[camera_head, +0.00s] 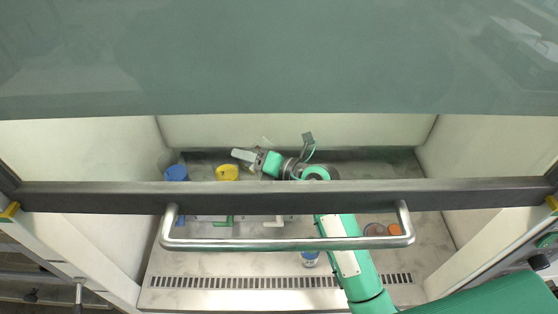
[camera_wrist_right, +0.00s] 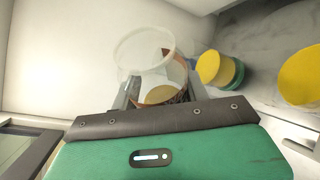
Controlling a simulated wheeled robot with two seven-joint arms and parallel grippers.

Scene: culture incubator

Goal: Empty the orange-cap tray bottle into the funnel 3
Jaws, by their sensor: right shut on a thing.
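My right gripper (camera_head: 246,157) is inside the cabinet, pointing left near the back wall. In the right wrist view its fingers (camera_wrist_right: 158,92) are shut on a clear, open-mouthed vessel (camera_wrist_right: 146,50). An amber-brown patch shows in or through its lower part. The vessel looks tilted; I cannot tell whether anything pours. A yellow round piece (camera_head: 228,172) lies just below the gripper in the head view. Yellow pieces also show in the wrist view (camera_wrist_right: 209,67), one on a green base. I cannot tell which piece is funnel 3. A round orange cap (camera_head: 395,229) is at the right, partly behind the handle.
A blue object (camera_head: 177,172) stands at the back left. A blue-and-white bottle (camera_head: 310,258) stands near the front grille (camera_head: 240,282). The sash bar (camera_head: 120,198) and metal handle (camera_head: 270,243) cross the view above my arm. The front left floor is clear.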

